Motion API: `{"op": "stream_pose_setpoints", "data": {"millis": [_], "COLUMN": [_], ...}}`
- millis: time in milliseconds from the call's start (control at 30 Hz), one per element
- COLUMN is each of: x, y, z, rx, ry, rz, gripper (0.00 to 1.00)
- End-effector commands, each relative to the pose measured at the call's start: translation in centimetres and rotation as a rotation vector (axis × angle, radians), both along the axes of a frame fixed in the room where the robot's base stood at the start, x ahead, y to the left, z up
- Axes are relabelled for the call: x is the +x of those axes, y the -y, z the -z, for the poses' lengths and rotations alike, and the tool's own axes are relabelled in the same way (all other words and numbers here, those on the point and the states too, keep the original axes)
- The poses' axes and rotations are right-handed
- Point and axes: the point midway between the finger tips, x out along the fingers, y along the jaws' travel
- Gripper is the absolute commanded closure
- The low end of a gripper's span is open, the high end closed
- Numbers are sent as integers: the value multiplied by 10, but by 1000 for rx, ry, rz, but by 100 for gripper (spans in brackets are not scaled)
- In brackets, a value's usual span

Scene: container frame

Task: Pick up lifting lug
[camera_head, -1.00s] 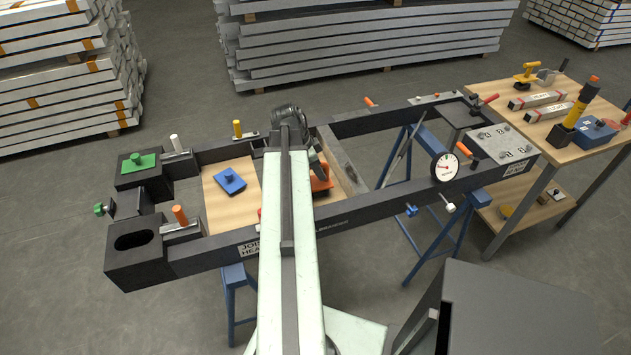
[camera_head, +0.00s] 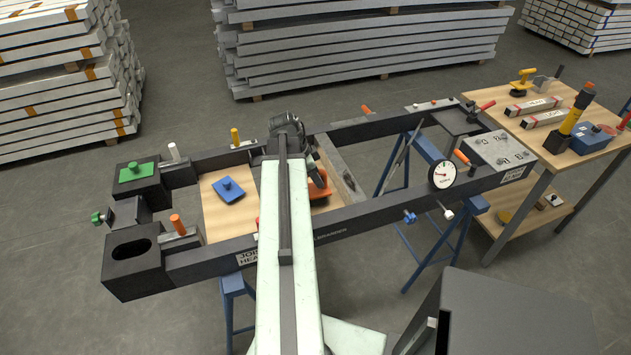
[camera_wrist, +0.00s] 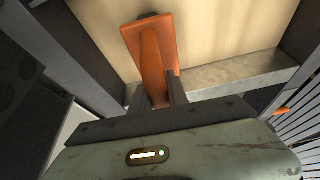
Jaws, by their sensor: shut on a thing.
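The orange lifting lug (camera_wrist: 150,48), a flat plate with a raised fin, shows in the wrist view over the light wooden board. My gripper (camera_wrist: 158,97) is shut on the fin at its near end. In the head view the orange lug (camera_head: 319,186) is partly hidden behind my arm, inside the dark frame. My gripper's fingers are hidden there by the arm. I cannot tell whether the lug touches the board.
The dark rectangular frame (camera_head: 205,259) rests on blue trestles and surrounds the lug. A blue block (camera_head: 229,190) lies on the board to the left. A grey crossbar (camera_head: 342,170) is close on the right. A tool table (camera_head: 497,98) stands at right.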

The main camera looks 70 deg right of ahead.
Motion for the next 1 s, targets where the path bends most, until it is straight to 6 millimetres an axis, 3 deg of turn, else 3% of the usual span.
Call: {"op": "stream_pose_setpoints", "data": {"millis": [600,1000], "x": [0,1], "y": [0,0], "z": [-94,-99], "rx": [0,0], "ry": [-1,-2], "rz": [0,-3], "gripper": [100,100]}}
